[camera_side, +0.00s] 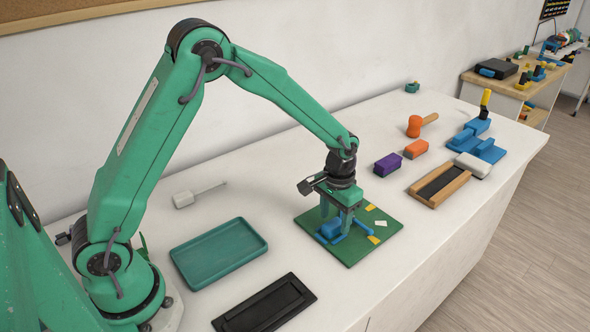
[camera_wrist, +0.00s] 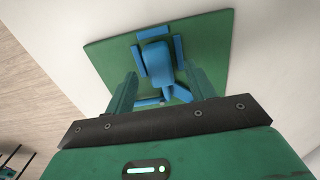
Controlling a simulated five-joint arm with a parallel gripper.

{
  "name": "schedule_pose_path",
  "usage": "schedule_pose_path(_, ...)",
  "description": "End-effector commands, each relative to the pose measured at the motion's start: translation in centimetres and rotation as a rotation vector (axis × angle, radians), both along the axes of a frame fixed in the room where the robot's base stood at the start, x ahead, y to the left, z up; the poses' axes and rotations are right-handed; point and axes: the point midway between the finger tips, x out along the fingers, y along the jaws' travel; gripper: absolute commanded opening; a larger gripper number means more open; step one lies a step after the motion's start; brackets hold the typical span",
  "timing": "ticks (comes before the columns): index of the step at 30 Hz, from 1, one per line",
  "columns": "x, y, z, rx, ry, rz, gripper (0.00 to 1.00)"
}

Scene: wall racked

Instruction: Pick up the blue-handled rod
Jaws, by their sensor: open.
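A blue handle (camera_wrist: 156,56), which I take to be the rod's, lies on the green board (camera_side: 369,249) among small blue blocks in the wrist view. In the side view the blue handle (camera_side: 330,231) is partly hidden by my gripper. My gripper (camera_side: 337,224) is above the board, pointing down and open. In the wrist view its two fingers (camera_wrist: 160,78) stand to either side of the handle's near end. I cannot tell whether they touch it. The rod's shaft is not clearly visible.
A teal tray (camera_side: 186,268) and a black frame (camera_side: 306,297) lie left of the board. A white-handled tool (camera_side: 183,199) lies behind the tray. Bare table surrounds the board.

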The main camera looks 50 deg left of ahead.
Motion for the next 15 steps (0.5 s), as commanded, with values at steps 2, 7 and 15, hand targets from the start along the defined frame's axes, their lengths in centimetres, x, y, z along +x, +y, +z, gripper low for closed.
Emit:
schedule_pose_path(2,-0.06,0.02,-0.82,0.0,0.002,0.0,0.55)
schedule_pose_path(7,-0.05,0.02,-1.53,0.0,0.001,0.0,0.55)
schedule_pose_path(15,-0.05,0.02,-1.51,0.0,0.0,0.0,0.55)
